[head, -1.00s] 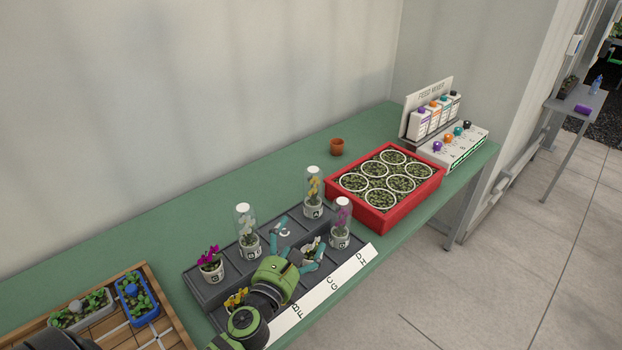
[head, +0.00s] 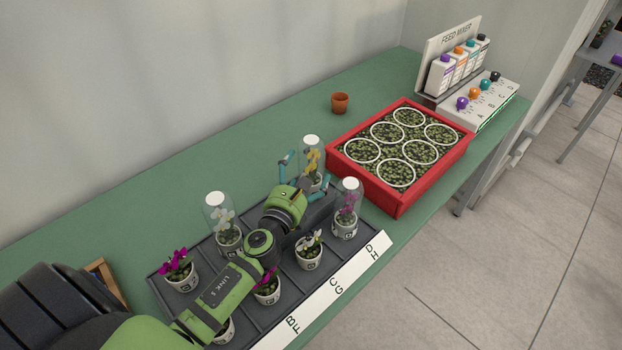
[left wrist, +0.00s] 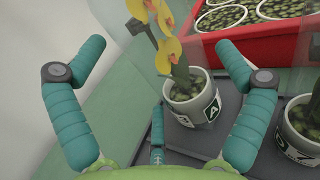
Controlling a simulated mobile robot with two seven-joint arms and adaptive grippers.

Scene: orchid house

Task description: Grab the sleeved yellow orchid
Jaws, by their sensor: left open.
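The yellow orchid (head: 313,158) stands upright in a white pot at the far end of the dark tray (head: 153,286), under a clear sleeve with a white top. In the left wrist view its yellow blooms (left wrist: 167,48) and pot (left wrist: 193,100), marked A, show between the fingers, beyond the palm; the sleeve is hardly visible there. My left gripper (head: 306,168) is open and empty, close to the orchid, one teal finger on each side in the picture. I cannot tell whether they touch the sleeve. My right gripper is not in view.
A sleeved purple orchid (head: 347,208) stands close right of the gripper, a sleeved white one (head: 222,214) to its left. Unsleeved orchids share the tray. A red crate (head: 402,203) of potted plants is just beyond. A terracotta pot (head: 340,103) and feed mixer (head: 465,95) stand farther back.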

